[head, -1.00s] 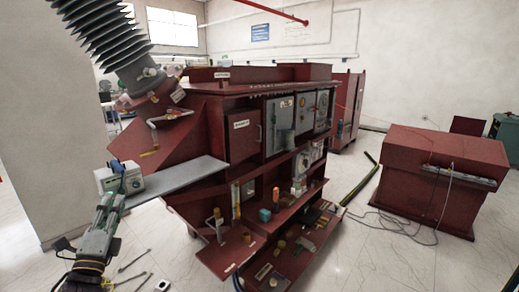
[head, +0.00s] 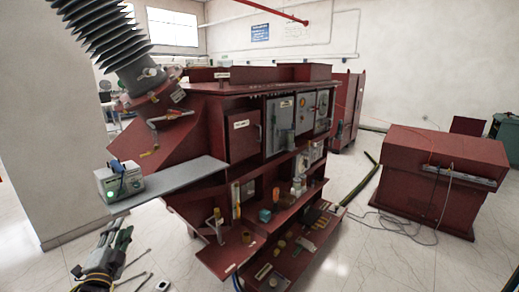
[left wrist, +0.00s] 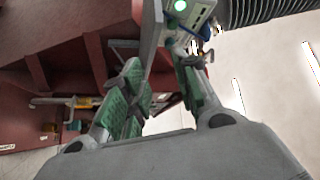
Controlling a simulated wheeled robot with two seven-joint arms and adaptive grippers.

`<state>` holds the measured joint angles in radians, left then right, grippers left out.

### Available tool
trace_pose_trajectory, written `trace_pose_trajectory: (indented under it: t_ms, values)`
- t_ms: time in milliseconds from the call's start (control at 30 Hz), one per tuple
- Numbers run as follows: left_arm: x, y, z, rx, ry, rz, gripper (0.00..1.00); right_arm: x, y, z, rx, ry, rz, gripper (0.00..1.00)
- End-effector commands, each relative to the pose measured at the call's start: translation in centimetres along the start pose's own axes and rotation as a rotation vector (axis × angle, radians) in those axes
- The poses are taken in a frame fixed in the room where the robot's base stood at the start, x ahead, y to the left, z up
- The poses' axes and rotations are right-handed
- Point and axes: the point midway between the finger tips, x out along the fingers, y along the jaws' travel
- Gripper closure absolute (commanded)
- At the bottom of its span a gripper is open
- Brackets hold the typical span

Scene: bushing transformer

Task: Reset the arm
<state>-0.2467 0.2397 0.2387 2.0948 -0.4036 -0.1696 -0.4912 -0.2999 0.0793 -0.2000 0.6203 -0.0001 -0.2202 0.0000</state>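My left gripper (head: 118,236) is at the lower left of the head view, below and apart from the grey shelf (head: 185,178). In the left wrist view its two green-padded fingers (left wrist: 163,82) stand apart with nothing between them. A small grey-white box device (head: 120,182) with a blue part on top sits on the shelf's left end. Its round green light is lit, and the device also shows beyond the fingertips in the left wrist view (left wrist: 197,14). My right gripper is in neither view.
A large dark red transformer cabinet (head: 240,136) with open lower shelves fills the middle. A ribbed grey bushing (head: 105,35) leans at upper left. A red desk-like console (head: 440,160) stands at right, with cables on the floor. Several small items lie on the floor beside my left gripper.

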Motion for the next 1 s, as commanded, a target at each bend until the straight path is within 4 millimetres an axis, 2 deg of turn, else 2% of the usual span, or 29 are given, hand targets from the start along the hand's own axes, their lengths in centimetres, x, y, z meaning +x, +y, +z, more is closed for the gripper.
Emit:
trace_pose_trajectory:
  t_ms: [33,267,467,767,1000]
  values:
    - [0.1,2.2,1.3,-0.048,-0.022,0.037,0.70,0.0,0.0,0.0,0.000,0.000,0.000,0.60]
    - [-0.9,11.6,6.3,-0.249,-0.131,0.183,0.70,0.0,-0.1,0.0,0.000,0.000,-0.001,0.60]
    - [-3.3,19.7,10.1,-0.390,-0.240,0.299,0.70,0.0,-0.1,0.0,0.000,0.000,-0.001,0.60]
    - [-9.2,31.3,14.8,-0.553,-0.418,0.456,0.70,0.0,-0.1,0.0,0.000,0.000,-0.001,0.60]
    - [-15.9,39.6,17.9,-0.643,-0.568,0.574,0.70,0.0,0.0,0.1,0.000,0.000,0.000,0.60]
